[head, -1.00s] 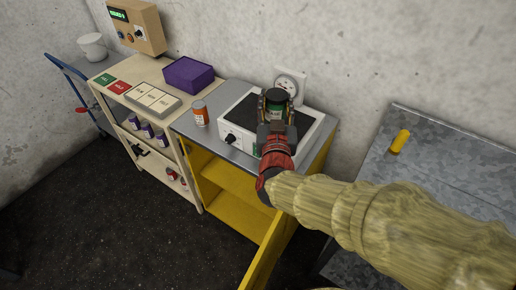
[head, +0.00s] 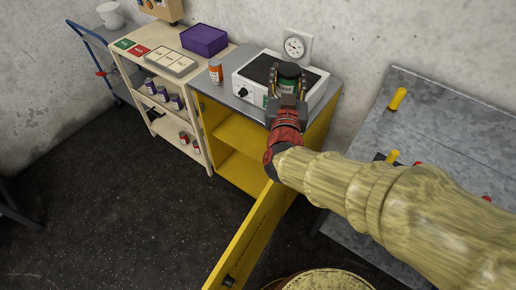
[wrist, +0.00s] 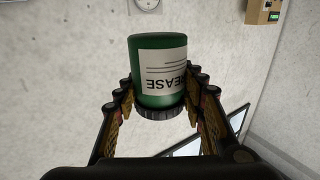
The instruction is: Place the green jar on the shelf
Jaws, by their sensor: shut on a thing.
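My gripper (wrist: 160,112) is shut on the jar, with a finger on each side. In the head view the jar (head: 289,76) is held in my gripper (head: 288,92) above or in front of the white hotplate-like device. The beige shelf unit (head: 222,55) stands to the left, with several small jars (head: 163,94) on its middle shelf and red-labelled ones (head: 188,141) lower down.
A yellow cabinet (head: 239,137) with its door (head: 247,236) swung open stands below the device (head: 316,76). An orange jar (head: 215,70), a purple box (head: 204,39) and a tray (head: 170,61) sit on top surfaces. A grey metal table (head: 435,115) is at right.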

